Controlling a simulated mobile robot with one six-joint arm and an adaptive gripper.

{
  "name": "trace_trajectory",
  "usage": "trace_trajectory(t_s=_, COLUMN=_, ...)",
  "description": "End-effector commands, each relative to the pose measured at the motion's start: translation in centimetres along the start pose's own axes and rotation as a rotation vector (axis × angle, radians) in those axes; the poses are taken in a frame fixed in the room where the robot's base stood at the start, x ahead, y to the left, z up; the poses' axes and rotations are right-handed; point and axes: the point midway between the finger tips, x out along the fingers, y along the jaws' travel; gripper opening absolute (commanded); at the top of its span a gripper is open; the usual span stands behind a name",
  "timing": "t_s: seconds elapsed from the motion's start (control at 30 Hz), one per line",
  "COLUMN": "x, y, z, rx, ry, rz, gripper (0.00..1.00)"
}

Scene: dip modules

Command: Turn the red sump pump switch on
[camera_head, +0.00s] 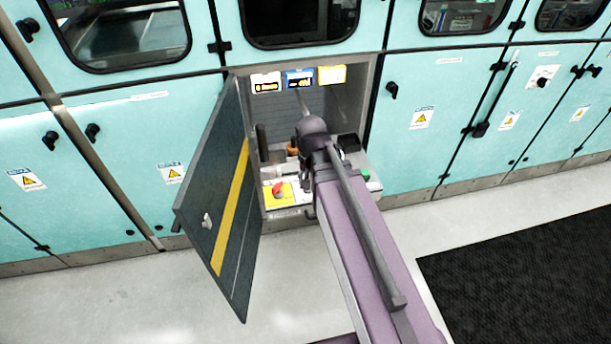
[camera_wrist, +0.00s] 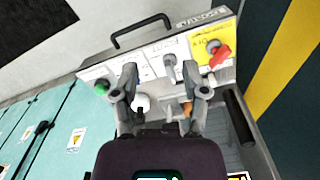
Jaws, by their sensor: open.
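The red switch (camera_head: 278,188) sits on a yellow plate at the left of a control panel inside the open cabinet. In the wrist view the red switch (camera_wrist: 219,57) is at the upper right, with its red handle turned at an angle on the yellow plate (camera_wrist: 204,45). My gripper (camera_wrist: 160,72) is open, with its two fingers spread over the panel. The right finger is closest to the switch, but the switch lies outside the gap between the fingers. I see no contact with it. In the head view my arm hides most of the gripper.
The cabinet door (camera_head: 222,190) with a yellow stripe stands open at the left. The panel also carries a green button (camera_wrist: 101,87), a grey knob (camera_wrist: 170,60) and a black bar handle (camera_wrist: 141,29). Teal cabinets line the wall. The pale floor in front is clear beside a dark mat (camera_head: 520,275).

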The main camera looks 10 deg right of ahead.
Motion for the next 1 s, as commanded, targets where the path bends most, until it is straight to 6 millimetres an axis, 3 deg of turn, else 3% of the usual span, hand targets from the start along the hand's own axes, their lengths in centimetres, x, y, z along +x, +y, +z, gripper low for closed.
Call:
trace_trajectory(t_s=0.5, x=-0.3, y=2.4, z=2.5, rx=-0.277, ry=0.0, rz=0.0, gripper=0.57)
trace_trajectory(t_s=1.0, x=-0.3, y=2.7, z=2.7, rx=-0.322, ry=0.0, rz=0.0, gripper=0.57)
